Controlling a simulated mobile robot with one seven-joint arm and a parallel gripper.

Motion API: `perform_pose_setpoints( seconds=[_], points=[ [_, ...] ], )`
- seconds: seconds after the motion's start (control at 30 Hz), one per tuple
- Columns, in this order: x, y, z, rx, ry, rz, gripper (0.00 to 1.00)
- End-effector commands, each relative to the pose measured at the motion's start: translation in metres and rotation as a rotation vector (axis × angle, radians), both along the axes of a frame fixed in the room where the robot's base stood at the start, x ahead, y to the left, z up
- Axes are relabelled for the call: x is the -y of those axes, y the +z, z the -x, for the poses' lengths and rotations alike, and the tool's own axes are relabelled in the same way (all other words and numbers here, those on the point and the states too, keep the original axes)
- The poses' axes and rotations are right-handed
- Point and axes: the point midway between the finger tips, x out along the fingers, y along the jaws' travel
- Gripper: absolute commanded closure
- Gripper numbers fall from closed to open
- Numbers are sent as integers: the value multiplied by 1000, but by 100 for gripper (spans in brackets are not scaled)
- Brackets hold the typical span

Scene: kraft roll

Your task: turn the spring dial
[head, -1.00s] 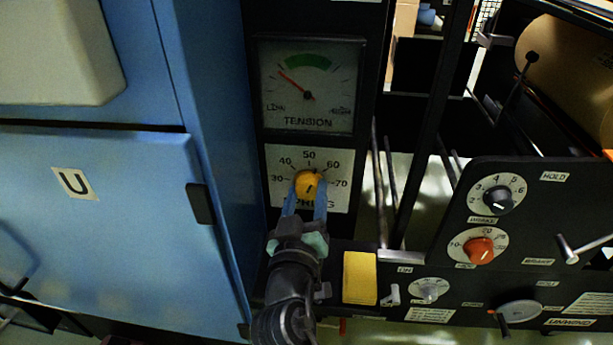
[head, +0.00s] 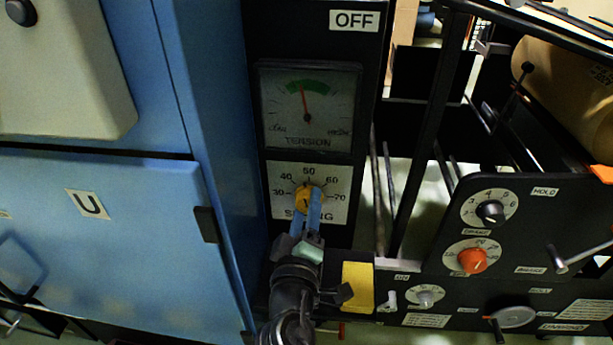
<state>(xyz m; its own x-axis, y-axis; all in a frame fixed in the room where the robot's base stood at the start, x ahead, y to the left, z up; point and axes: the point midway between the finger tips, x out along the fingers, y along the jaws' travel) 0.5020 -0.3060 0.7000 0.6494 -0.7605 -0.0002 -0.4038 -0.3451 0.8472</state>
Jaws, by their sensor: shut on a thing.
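The knob's exact pointer direction is hard to tell behind the fingers. Above it the tension gauge (head: 309,132) shows a red needle pointing nearly straight up, into the green band.
An OFF label (head: 354,20) is above the gauge. A blue cabinet (head: 120,230) stands at the left. A yellow block (head: 357,287) is right of my wrist. A black panel at the right carries a black knob (head: 490,211) and an orange knob (head: 472,260).

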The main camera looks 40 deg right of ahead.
Motion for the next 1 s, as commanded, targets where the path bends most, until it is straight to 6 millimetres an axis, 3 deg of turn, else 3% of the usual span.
perform_pose_setpoints(
  seconds=[0.4,0.43,0.57,1.0],
  points=[
    [1,6,-1,7,1,10,100],
    [1,6,-1,7,1,10,39],
    [2,6,-1,7,1,10,16],
    [-5,1,4,-1,2,4,15]
  ],
)
